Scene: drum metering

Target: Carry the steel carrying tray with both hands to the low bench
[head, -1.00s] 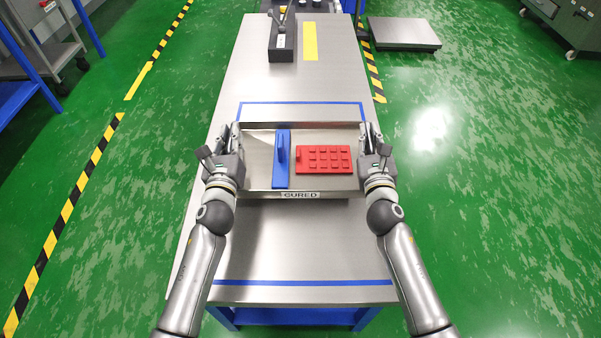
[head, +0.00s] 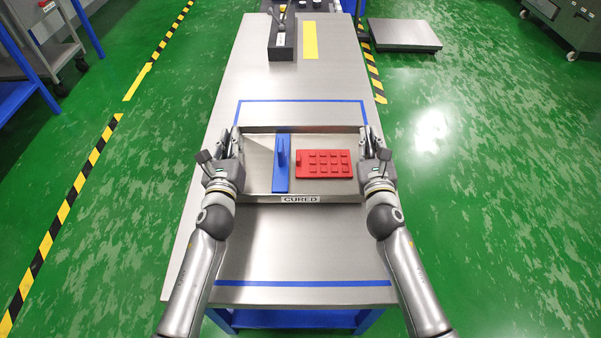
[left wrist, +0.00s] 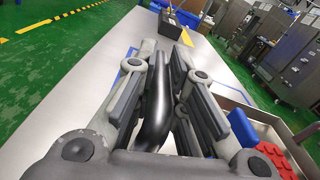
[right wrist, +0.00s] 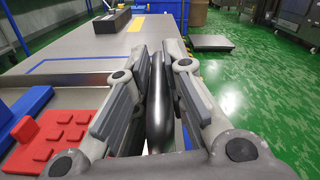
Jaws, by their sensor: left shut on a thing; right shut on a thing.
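The steel carrying tray (head: 335,196) is in the middle of the head view, with a CURED label on its near wall. It holds a blue piece with an upright handle (head: 281,172) and a red studded plate (head: 326,164). My left gripper (head: 232,142) is shut on the tray's left handle, a black bar that shows in the left wrist view (left wrist: 156,112). My right gripper (head: 370,140) is shut on the right handle, a black bar in the right wrist view (right wrist: 157,105). The tray is over the steel table; I cannot tell how high it is.
The steel table (head: 290,255) has blue tape lines and a yellow strip (head: 310,40). A dark box (head: 282,45) stands at its far end. A low grey platform (head: 404,34) lies on the green floor at the far right.

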